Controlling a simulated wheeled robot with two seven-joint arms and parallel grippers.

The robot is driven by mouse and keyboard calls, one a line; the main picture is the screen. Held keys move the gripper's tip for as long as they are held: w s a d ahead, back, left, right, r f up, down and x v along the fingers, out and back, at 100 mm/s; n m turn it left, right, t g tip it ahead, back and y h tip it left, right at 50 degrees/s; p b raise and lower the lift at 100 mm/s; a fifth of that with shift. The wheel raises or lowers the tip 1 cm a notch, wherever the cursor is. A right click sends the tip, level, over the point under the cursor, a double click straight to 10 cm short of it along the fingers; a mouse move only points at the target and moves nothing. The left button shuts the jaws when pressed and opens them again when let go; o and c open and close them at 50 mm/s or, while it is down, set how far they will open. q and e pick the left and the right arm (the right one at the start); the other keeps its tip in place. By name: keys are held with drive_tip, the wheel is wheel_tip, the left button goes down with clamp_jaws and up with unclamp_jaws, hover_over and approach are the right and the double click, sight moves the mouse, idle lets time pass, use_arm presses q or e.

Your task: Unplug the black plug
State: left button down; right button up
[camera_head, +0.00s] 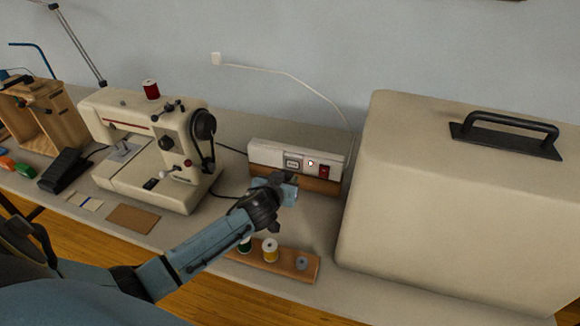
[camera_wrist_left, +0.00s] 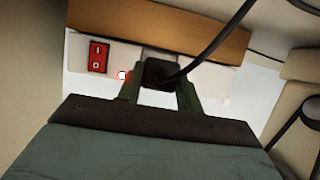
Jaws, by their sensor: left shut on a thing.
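The black plug (camera_wrist_left: 160,72) is between the fingers of my left gripper (camera_wrist_left: 160,92) in the left wrist view, with its black cord running off to the upper right. It lies against or just in front of the white power strip (camera_wrist_left: 216,84); I cannot tell how far it is seated. In the head view the power strip (camera_head: 268,152) stands on a wooden block at the back of the table, and my left gripper (camera_head: 284,186) is in front of it, hiding the plug. The red switch (camera_wrist_left: 97,57) and a lit red light are beside the plug. My right gripper is not seen.
A cream sewing machine (camera_head: 130,125) stands left of the strip, and a large cream case (camera_head: 440,190) stands close on its right. A wooden spool rack (camera_head: 290,262) lies in front, under my left arm. A black pedal (camera_head: 65,170) is farther left.

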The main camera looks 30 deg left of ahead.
use_arm(q)
drive_tip(key=shift+s+d+p, duration=0.2)
drive_tip(key=shift+s+p, duration=0.1)
drive_tip(key=shift+s, duration=0.6)
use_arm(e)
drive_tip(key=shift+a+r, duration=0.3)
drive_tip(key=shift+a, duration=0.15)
use_arm(q)
drive_tip(key=s+d+r+m+h, duration=0.1)
drive_tip(key=s+d+r, duration=0.3)
drive_tip(key=d+r, duration=0.2)
drive_tip(key=s+d+r+m+h, duration=0.1)
drive_tip(key=s+d+r, duration=0.4)
drive_tip(key=r, duration=0.5)
drive_tip(key=shift+s+d+r+m+h, duration=0.15)
drive_tip(key=shift+s+d+m+h, duration=0.25)
drive_tip(key=shift+d, duration=0.55)
drive_tip(key=shift+w, duration=0.15)
drive_tip(key=c, duration=0.9)
unclamp_jaws()
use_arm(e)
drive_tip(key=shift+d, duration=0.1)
